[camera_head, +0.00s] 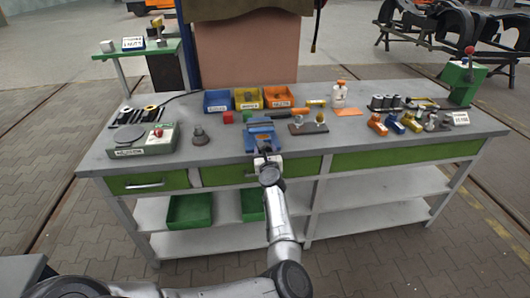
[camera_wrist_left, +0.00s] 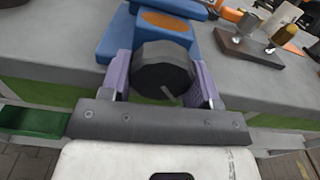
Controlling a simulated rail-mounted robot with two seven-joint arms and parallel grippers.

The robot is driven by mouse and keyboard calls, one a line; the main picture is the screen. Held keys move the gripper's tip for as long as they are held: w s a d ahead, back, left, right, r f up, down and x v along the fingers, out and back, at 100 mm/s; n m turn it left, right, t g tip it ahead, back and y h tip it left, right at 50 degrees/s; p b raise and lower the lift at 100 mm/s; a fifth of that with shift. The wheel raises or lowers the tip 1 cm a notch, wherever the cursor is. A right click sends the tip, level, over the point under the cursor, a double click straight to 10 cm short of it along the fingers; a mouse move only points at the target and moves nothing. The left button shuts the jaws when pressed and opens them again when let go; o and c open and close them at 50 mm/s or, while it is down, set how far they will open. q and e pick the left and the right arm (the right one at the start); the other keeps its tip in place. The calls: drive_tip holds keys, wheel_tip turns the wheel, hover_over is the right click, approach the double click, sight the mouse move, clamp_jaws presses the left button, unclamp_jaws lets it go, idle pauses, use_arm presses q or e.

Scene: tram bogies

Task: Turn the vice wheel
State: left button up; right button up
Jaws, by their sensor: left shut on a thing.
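The blue vice (camera_head: 260,134) stands at the front edge of the grey workbench (camera_head: 350,150), in the middle-left part. In the left wrist view, the vice (camera_wrist_left: 118,40) shows its blue body behind a black, faceted vice wheel (camera_wrist_left: 162,70). My left gripper (camera_head: 266,160) is at the front of the vice. In the left wrist view, my left gripper (camera_wrist_left: 164,82) has one purple-padded finger on each side of the wheel and is shut on it. In the head view the gripper hides the wheel. My right gripper is in neither view.
Blue, yellow and orange bins (camera_head: 250,98) stand behind the vice. A scale (camera_head: 142,140) is at left. A board with small parts (camera_head: 308,127) lies right of the vice. A green lever device (camera_head: 463,80) stands at the right end. Green drawers (camera_head: 380,158) are below the top.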

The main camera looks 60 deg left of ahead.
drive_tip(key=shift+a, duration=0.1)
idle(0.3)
use_arm(q)
drive_tip(key=o, duration=0.9)
